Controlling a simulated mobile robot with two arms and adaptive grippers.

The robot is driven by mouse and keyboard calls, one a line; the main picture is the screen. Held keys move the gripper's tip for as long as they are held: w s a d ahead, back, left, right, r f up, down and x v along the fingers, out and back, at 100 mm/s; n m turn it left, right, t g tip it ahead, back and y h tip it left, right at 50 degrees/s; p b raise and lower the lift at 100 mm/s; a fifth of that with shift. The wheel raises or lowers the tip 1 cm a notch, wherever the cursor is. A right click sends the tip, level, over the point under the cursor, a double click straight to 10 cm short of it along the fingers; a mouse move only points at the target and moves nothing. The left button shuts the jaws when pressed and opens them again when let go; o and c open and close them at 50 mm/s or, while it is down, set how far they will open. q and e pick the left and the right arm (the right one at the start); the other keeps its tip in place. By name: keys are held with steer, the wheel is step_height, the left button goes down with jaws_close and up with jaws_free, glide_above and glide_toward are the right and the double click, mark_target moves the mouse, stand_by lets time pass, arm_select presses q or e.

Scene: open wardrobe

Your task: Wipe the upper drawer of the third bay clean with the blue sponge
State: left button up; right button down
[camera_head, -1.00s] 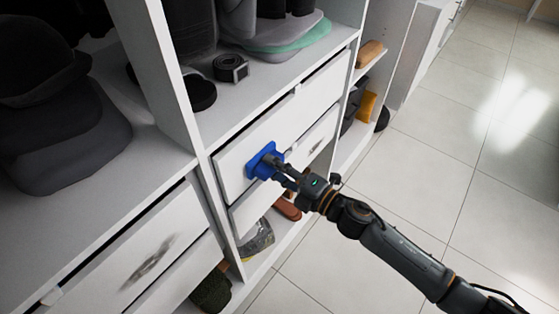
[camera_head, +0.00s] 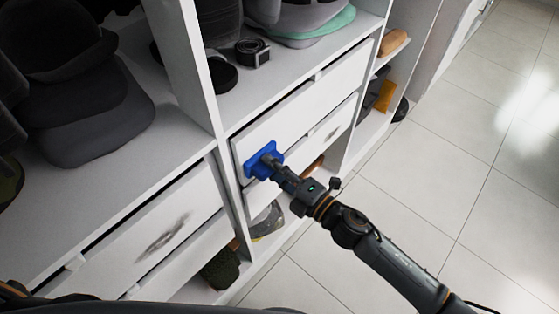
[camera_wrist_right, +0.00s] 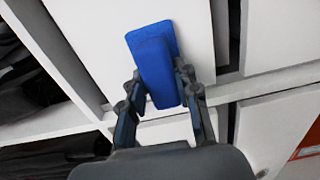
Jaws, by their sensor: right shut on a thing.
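The blue sponge (camera_head: 264,160) is in my right gripper (camera_head: 272,165), which is shut on it. In the head view the sponge is at the left end of a white upper drawer front (camera_head: 305,112) and seems to touch it. The part behind the sponge is hidden; the rest of this front looks white with no clear mark. In the right wrist view the sponge (camera_wrist_right: 155,65) sits between the two fingers, its far side against or very near the white drawer front (camera_wrist_right: 195,28). I cannot tell the bay number. My left gripper is not in view.
The drawer in the bay to the left (camera_head: 150,245) also has one. A rolled belt (camera_head: 252,52) and hats (camera_head: 95,120) lie on the shelves above. The tiled floor (camera_head: 440,180) at the right is clear.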

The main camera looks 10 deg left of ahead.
steer(key=shift+w+d+b, duration=0.15)
steer(key=shift+w+d, duration=0.75)
steer(key=shift+w, duration=0.35)
steer(key=shift+w+d+b, duration=0.15)
steer(key=shift+w+d, duration=0.8)
steer(key=shift+w, duration=0.3)
steer(key=shift+w+d+b, duration=0.15)
steer(key=shift+w+d, duration=0.75)
steer(key=shift+w, duration=0.35)
steer(key=shift+w+d+b, duration=0.4)
steer(key=shift+w+d, duration=0.5)
steer(key=shift+w, duration=0.3)
steer(key=shift+w+d+b, duration=0.35)
steer(key=shift+w+d, duration=0.5)
steer(key=shift+w, duration=0.35)
steer(key=shift+w+d+b, duration=0.3)
steer(key=shift+w+d, duration=0.15)
steer(key=shift+w, duration=0.15)
steer(key=shift+w+d+b, duration=0.25)
steer(key=shift+w+d, duration=0.15)
steer(key=shift+w, duration=0.2)
steer(key=shift+s, duration=0.1)
steer(key=p+v, duration=0.1)
steer(key=v, duration=0.6)
